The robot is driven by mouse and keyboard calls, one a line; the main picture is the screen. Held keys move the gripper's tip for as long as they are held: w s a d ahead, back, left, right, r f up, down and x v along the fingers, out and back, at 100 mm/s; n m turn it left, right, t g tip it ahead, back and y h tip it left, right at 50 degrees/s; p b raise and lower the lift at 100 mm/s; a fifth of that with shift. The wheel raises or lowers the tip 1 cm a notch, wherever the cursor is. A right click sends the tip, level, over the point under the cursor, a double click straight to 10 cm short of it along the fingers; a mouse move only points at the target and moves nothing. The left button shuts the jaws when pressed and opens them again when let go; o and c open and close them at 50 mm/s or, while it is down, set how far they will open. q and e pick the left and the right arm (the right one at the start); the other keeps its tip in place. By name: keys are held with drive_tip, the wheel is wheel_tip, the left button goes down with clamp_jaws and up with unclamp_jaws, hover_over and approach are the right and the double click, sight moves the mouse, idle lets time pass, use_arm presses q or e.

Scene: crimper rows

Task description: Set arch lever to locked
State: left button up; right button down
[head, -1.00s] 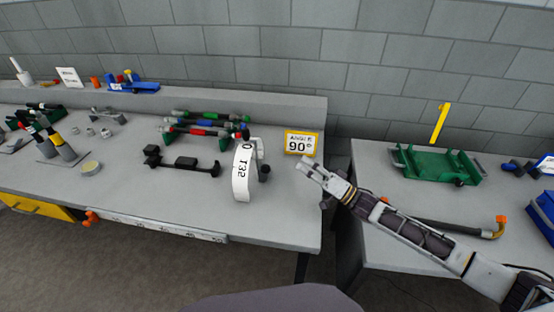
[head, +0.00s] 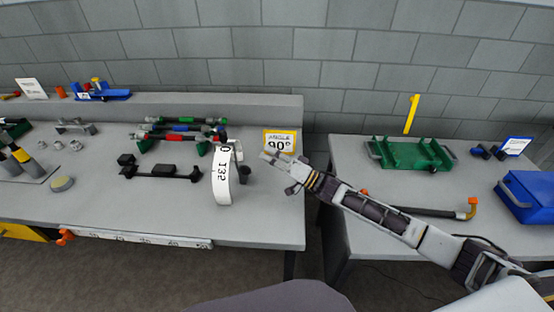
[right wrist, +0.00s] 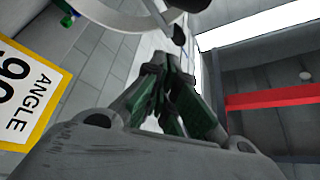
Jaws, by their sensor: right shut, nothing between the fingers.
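A white arch (head: 221,178) with printed numbers stands upright near the right end of the left bench. A dark knob (head: 244,170) shows at its right side; whether it is the lever's end, and how the lever is set, I cannot tell. My right gripper (head: 266,157) is shut and empty, just right of the arch and knob, in front of the angle sign. In the right wrist view the closed fingers (right wrist: 168,68) point up towards part of the white arch (right wrist: 112,14) and a dark rounded end (right wrist: 179,35), with a small apparent gap. My left gripper is out of view.
The yellow-edged angle sign (head: 280,136) stands close behind my right gripper. A black fixture (head: 160,171) lies left of the arch, with coloured rods (head: 180,132) behind it. A gap separates this bench from the right one, which holds a green tray (head: 415,155).

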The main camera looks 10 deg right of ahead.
sight(248, 171)
drive_tip(key=a, duration=0.2)
drive_tip(key=a+f, duration=0.1)
drive_tip(key=a, duration=0.1)
drive_tip(key=shift+s+a+f, duration=0.15)
drive_tip(key=shift+f, duration=0.05)
idle(0.6)
idle(0.4)
